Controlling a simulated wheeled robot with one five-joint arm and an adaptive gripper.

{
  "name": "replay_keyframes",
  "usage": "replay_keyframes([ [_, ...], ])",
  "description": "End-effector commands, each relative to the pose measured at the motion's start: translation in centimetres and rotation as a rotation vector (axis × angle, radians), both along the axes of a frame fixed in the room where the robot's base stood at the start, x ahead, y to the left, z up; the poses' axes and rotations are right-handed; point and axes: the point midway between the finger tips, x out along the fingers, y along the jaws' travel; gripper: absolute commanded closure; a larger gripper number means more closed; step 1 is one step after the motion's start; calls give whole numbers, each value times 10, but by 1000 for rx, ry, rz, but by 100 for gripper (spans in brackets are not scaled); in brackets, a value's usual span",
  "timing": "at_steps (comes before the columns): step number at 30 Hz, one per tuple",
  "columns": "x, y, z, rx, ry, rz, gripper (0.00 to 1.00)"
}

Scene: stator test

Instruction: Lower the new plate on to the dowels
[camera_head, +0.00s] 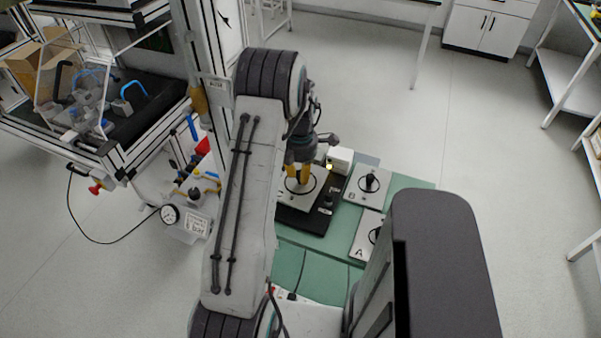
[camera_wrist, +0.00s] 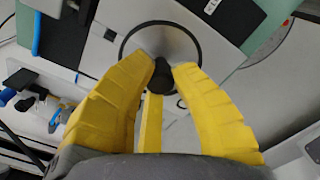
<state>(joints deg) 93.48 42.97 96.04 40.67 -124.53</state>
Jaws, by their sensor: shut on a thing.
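My gripper (camera_head: 299,180) points down with its yellow fingers closed around the dark knob of a pale plate (camera_head: 311,200). In the wrist view, the fingertips (camera_wrist: 165,70) flank the black knob (camera_wrist: 160,79), and the plate (camera_wrist: 175,40) carries a black ring around it. In the head view, the plate is over the black base (camera_head: 303,220) of the fixture. I cannot tell whether the plate hovers or rests there. The dowels are not visible, and the plate's underside is hidden.
Plate B (camera_head: 361,196) and plate A (camera_head: 362,246), each with a dark knob, lie right of the fixture on the green top (camera_head: 410,187). A white box (camera_head: 341,157) stands behind the base. Open floor lies beyond.

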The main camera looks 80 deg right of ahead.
Motion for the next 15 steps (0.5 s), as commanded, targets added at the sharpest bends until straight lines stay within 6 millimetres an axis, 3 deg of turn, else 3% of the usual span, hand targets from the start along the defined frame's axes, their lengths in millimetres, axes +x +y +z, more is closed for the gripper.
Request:
replay_keyframes([
  [15,0,-1,-5,-3,1,0,100],
])
